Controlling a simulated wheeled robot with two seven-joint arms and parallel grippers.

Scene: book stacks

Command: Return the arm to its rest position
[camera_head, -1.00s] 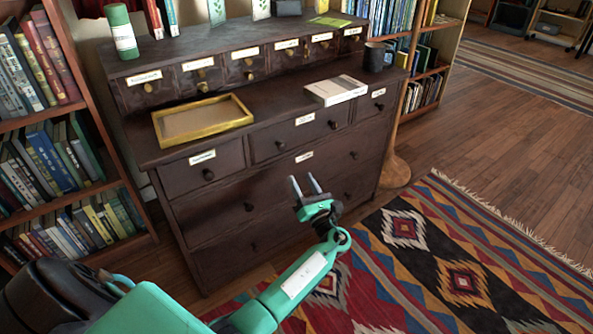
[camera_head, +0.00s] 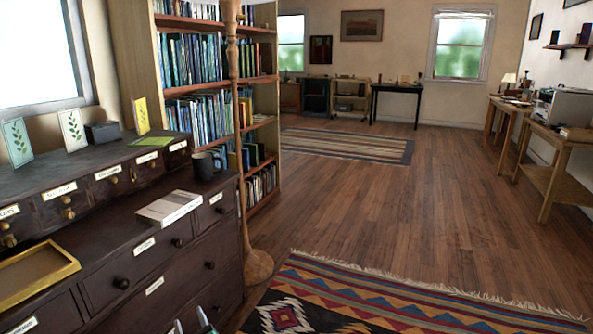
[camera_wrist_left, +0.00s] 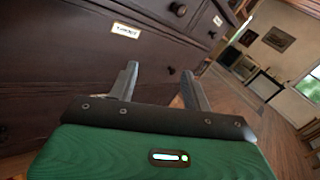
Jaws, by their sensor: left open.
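My left gripper (camera_head: 193,322) shows only by its fingertips at the bottom edge of the head view, in front of the dark wooden dresser (camera_head: 225,262). In the left wrist view my left gripper (camera_wrist_left: 158,88) shows two grey fingers spread apart with nothing between them. The dresser front with its labelled drawers (camera_wrist_left: 80,50) lies beyond the fingers. The rest of my left arm is out of the head view. My right gripper is in neither view.
On the dresser are a yellow-rimmed tray (camera_head: 68,268), a white book (camera_head: 169,207) and a dark mug (camera_head: 206,165). A bookcase (camera_head: 268,160) and a wooden pole (camera_head: 258,264) stand beside it. A patterned rug (camera_head: 400,296) lies in front; open wooden floor (camera_head: 440,200) extends beyond.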

